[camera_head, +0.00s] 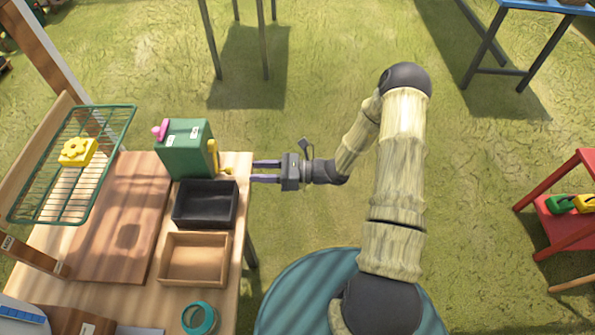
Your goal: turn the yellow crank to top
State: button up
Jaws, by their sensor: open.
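The yellow crank (213,157) is on the right side of a green box (185,147), which stands at the back right of the wooden table. Its arm runs down the box's side, and its handle end points right near the bottom. My gripper (254,171) comes in from the right with its two purple-grey fingers pointing left. It is open and empty, at the table's right edge. The fingertips are a short way right of the crank and look apart from it. A pink knob (160,130) sits on the box's left side.
A black tray (205,224) and a wooden tray (223,262) stand in front of the green box. A teal ring (199,318) lies near the front.

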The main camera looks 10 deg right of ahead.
jog(key=v, duration=1)
jog(key=shift+b, duration=0.45)
jog(key=shift+d, duration=0.1)
